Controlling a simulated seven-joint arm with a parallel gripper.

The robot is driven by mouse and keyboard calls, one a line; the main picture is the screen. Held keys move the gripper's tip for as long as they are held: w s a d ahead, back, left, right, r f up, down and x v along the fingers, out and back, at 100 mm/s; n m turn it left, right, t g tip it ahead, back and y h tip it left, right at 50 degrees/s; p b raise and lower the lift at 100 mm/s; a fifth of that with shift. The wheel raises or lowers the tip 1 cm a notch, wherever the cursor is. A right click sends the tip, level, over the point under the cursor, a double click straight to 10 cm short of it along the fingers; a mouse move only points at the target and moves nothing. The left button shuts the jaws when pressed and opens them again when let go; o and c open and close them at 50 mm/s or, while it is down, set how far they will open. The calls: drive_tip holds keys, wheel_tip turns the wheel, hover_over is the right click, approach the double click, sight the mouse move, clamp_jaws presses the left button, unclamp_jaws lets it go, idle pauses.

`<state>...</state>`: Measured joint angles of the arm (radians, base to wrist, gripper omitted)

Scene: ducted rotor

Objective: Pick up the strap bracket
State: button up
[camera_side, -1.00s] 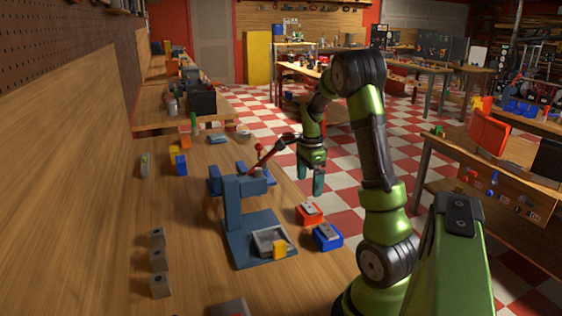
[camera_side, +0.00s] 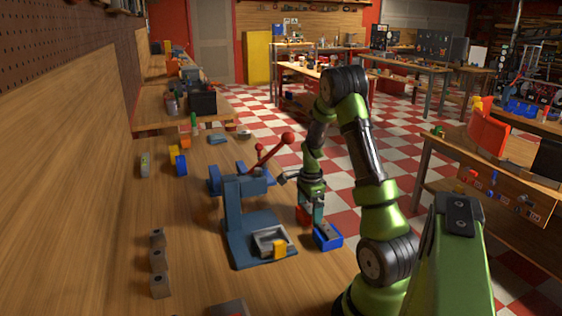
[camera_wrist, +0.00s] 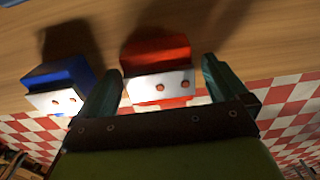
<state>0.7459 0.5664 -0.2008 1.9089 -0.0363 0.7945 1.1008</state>
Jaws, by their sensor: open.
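A red block (camera_wrist: 155,52) carries a pale metal plate with two holes (camera_wrist: 158,86), which looks like a strap bracket. A blue block (camera_wrist: 65,72) to its left in the wrist view carries a similar plate (camera_wrist: 57,101). I cannot tell by name which plate is meant. My gripper (camera_wrist: 161,70) is open, its teal fingers on either side of the red block and its plate, with gaps visible. In the side view my gripper (camera_side: 311,212) is low at the red block (camera_side: 302,215) and partly hides it. The blue block (camera_side: 327,237) stands just in front.
A blue press (camera_side: 234,215) with a red-knobbed lever (camera_side: 287,138) stands left of my gripper. Its base holds a grey tray (camera_side: 270,240) and a yellow block (camera_side: 280,250). Several grey-brown blocks (camera_side: 158,261) line the bench's left side. The bench edge is close on the right.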

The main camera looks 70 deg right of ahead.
drive_tip(key=shift+c, duration=0.2)
drive_tip(key=c, duration=1.1)
drive_tip(key=shift+r, duration=0.15)
